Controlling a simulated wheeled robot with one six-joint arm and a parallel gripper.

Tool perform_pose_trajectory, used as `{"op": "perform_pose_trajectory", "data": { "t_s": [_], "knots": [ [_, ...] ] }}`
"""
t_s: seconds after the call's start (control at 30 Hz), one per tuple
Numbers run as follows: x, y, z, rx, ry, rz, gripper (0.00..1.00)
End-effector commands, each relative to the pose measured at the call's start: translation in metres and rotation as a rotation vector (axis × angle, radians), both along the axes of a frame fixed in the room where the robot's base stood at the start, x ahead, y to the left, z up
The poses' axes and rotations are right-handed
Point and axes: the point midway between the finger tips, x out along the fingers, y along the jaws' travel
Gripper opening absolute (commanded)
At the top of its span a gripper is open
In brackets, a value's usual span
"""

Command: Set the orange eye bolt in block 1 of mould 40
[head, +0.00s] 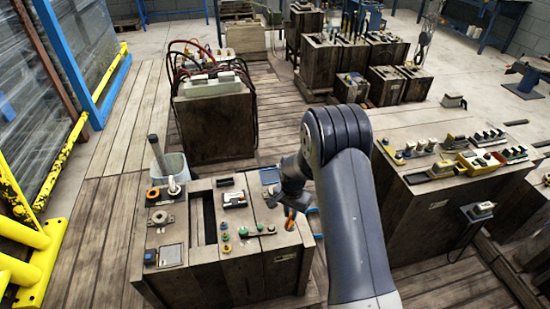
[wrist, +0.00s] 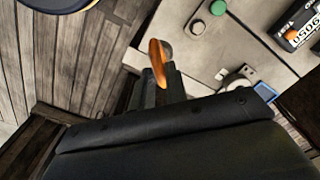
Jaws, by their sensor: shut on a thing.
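The orange eye bolt (head: 290,222) is in my gripper (head: 291,211), near the front right corner of a wooden mould block (head: 270,270). In the wrist view the eye bolt (wrist: 157,60) stands out beyond the dark fingers of my gripper (wrist: 160,88), beside the block's pale top edge (wrist: 185,62). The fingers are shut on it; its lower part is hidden. I cannot read the small plate on the block's front, so I cannot tell which mould or block this is.
The block top holds green knobs (head: 242,232), a black-and-white device (head: 234,199), an orange ring (head: 153,194) and a dark slot (head: 203,217). A grey bucket (head: 172,166) stands behind. Another crowded wooden block (head: 440,215) is close on the right. Plank floor is clear at left.

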Motion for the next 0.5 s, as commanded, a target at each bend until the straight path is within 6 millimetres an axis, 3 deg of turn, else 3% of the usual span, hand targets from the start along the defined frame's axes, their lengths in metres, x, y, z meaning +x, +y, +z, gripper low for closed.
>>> {"op": "perform_pose_trajectory", "data": {
  "t_s": [0.1, 0.3, 0.5],
  "knots": [
    [0.032, 0.022, 0.023, 0.002, -0.006, -0.139, 0.0],
    [0.066, 0.045, 0.047, 0.002, -0.003, -0.31, 0.0],
    [0.065, 0.045, 0.048, 0.0, 0.0, -0.323, 0.0]
  ]
}}
